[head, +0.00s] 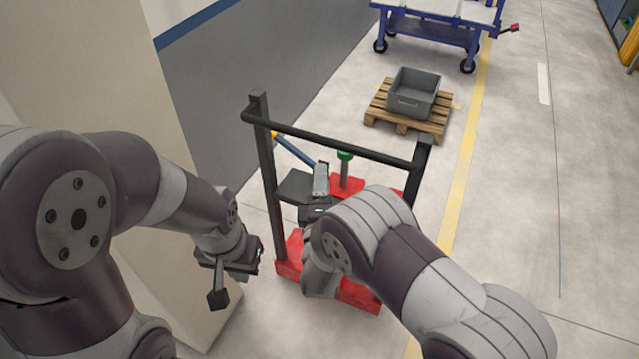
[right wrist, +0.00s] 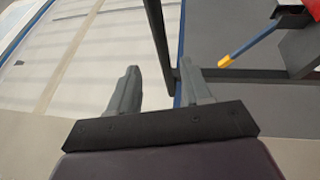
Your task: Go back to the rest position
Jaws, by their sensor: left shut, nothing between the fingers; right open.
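My left gripper (head: 218,298) hangs at the lower left in the head view, beside the beige wall and left of the cart. Its fingers are together and hold nothing. My right gripper (head: 321,178) is over the red and black cart (head: 288,262), inside its upright frame. In the right wrist view its two grey fingers (right wrist: 158,88) are apart with nothing between them. A blue pipe with a yellow-orange end (head: 295,150) slants at the cart's far left; it also shows in the right wrist view (right wrist: 250,44). A green-topped piece (head: 345,156) stands behind the right gripper. My right arm hides much of the cart.
The cart's black top bar (head: 340,144) and posts (head: 264,150) surround the right gripper closely. A beige wall (head: 100,80) is behind my left arm. A grey crate (head: 415,92) on a wooden pallet (head: 402,127) and a blue trolley (head: 430,30) stand farther off. The floor at right is clear.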

